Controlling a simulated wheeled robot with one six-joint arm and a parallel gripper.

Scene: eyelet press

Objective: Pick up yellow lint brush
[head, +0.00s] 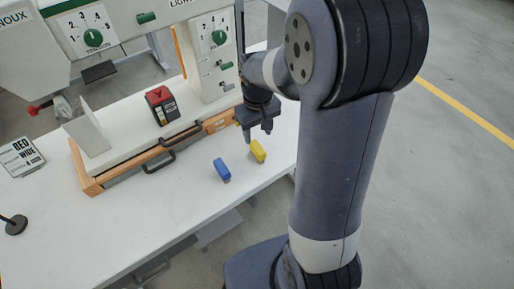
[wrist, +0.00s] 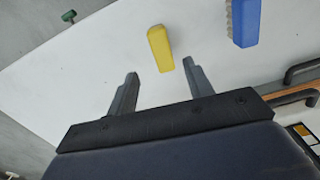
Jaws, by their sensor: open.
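The yellow lint brush (head: 258,151) stands on the white table, just right of a blue brush (head: 221,170). My gripper (head: 258,134) hangs above the table, close to the yellow brush and on its far side in the head view. In the wrist view the yellow brush (wrist: 160,48) lies ahead of my open fingers (wrist: 160,85), roughly between their lines. The fingers are apart and nothing shows between them. The blue brush (wrist: 245,22) is to the right in the wrist view, with bristles along its left side.
The white table (head: 130,225) is clear toward the front. Behind the brushes is the press on an orange-edged base with dark handles (head: 158,162). A red-and-black box (head: 162,105) sits on it. A sign block (head: 20,157) and a black stand (head: 14,224) are at left.

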